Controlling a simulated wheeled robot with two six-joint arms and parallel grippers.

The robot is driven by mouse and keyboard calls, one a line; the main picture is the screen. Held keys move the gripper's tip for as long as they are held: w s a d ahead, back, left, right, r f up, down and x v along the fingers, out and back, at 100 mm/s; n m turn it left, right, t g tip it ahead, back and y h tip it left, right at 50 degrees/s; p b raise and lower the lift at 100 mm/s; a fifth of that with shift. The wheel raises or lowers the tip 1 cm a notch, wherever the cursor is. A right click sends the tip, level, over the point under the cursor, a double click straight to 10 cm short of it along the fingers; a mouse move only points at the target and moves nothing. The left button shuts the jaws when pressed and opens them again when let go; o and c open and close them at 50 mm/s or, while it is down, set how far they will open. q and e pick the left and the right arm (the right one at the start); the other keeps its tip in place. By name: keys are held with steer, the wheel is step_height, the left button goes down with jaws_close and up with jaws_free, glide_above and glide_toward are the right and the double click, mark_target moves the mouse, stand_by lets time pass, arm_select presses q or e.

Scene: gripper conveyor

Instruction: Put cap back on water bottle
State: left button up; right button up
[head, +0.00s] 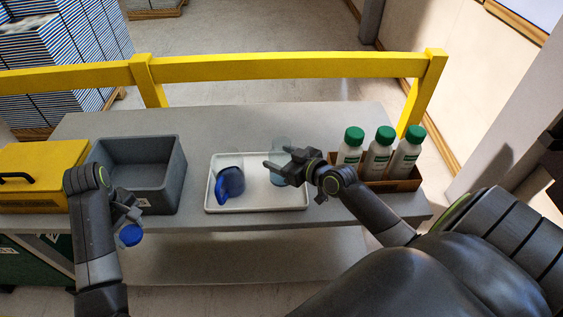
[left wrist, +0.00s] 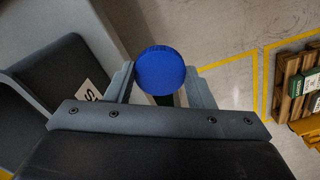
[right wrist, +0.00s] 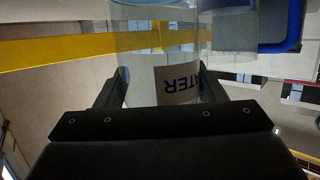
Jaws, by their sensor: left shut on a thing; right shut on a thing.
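The blue cap (head: 130,235) is in my left gripper (head: 127,218), in front of the table's front edge at the left. In the left wrist view the round cap (left wrist: 160,70) sits between the two fingertips. The clear water bottle (head: 281,145) is at the right end of the white tray (head: 260,206). My right gripper (head: 280,162) is shut around it and hides part of it. In the right wrist view the bottle (right wrist: 150,82) fills the space between the fingers, its "WATER" label upside down in the picture. Cap and bottle are far apart.
A blue pitcher (head: 232,181) stands on the tray left of the bottle. A brown crate (head: 398,184) with several green-capped bottles is at the right. A grey bin (head: 166,187) and a yellow case (head: 45,160) are at the left. A yellow rail (head: 280,66) runs behind.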

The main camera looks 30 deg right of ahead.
mark_target(276, 139)
arm_select(q)
steer(key=shift+r, duration=0.25)
arm_select(e)
steer(key=shift+r, duration=3.2)
steer(key=o, duration=0.3)
steer(key=c, duration=0.7)
